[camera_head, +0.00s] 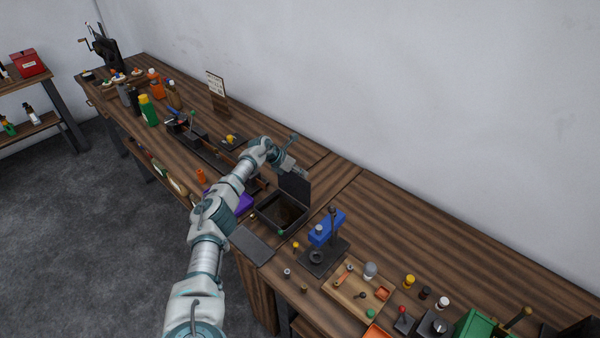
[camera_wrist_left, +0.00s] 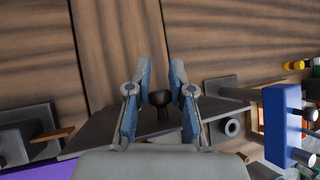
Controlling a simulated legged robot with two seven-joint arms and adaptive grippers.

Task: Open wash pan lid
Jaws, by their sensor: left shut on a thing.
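The wash pan (camera_head: 268,222) is a dark, box-like pan set into the wooden bench, and its inside shows. Its dark lid (camera_head: 296,188) stands raised, about upright, at the pan's back side. My left gripper (camera_head: 301,172) is at the top of the lid. In the left wrist view, the fingers of my left gripper (camera_wrist_left: 160,82) are on either side of a dark knob (camera_wrist_left: 159,98) on the lid, shut on it. The dark lid plate (camera_wrist_left: 100,133) lies behind the fingers there. My right gripper is not in view.
A blue press-like tool (camera_head: 326,228) stands just right of the pan. A wooden tray (camera_head: 345,300) with small parts lies nearer the front. A purple item (camera_head: 243,202) is beside my left arm. Bottles (camera_head: 148,110) stand at the far left. The bench behind the lid is clear.

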